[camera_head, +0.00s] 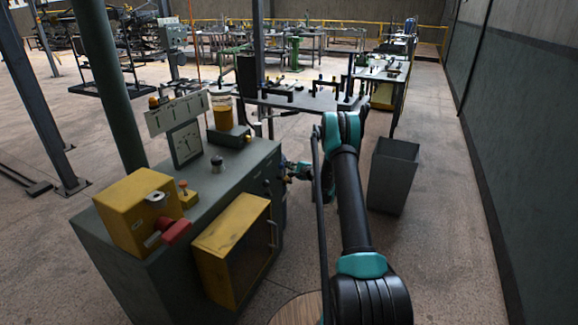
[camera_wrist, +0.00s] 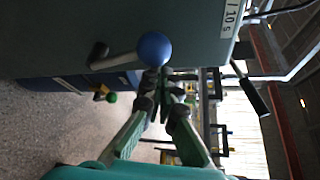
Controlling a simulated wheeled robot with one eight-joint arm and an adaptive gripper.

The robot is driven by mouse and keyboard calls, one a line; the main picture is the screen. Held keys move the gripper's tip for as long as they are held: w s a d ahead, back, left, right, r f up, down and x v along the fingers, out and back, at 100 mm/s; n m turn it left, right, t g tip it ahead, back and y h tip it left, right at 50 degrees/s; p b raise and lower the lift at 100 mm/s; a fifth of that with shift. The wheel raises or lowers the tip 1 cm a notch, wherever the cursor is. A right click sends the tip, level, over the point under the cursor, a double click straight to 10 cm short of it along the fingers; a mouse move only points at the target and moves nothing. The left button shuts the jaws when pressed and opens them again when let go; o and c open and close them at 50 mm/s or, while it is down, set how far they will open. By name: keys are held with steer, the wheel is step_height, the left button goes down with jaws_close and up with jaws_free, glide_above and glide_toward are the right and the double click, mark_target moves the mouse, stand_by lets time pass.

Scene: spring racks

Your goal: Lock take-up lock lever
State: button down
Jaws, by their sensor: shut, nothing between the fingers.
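A lever with a blue ball knob (camera_wrist: 154,49) projects from the dark green machine cabinet (camera_wrist: 60,30) in the wrist view. A smaller lever with a green knob (camera_wrist: 111,97) sits farther off, and a black-handled lever (camera_wrist: 256,97) is at the right. No readable label tells which one is the take-up lock lever. My gripper (camera_wrist: 165,76) is shut and empty, its fingertips right beside the blue knob; I cannot tell whether they touch it. In the head view my gripper (camera_head: 289,168) is at the cabinet's far right end, partly hidden by my arm.
The cabinet (camera_head: 228,166) carries a yellow box (camera_head: 130,200) with a red part, a gauge (camera_head: 186,143) and a yellow-framed door (camera_head: 238,245). A grey bin (camera_head: 393,175) stands right of my arm. A workbench (camera_head: 300,98) is behind.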

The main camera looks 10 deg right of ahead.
steer(key=shift+s+a, duration=0.2)
steer(key=shift+s, duration=0.1)
steer(key=shift+s+a, duration=0.15)
steer(key=shift+a, duration=0.05)
stand_by(0.3)
steer(key=s+d, duration=0.5)
steer(key=d, duration=0.3)
steer(key=shift+s+f, duration=0.2)
steer(key=shift+s, duration=0.2)
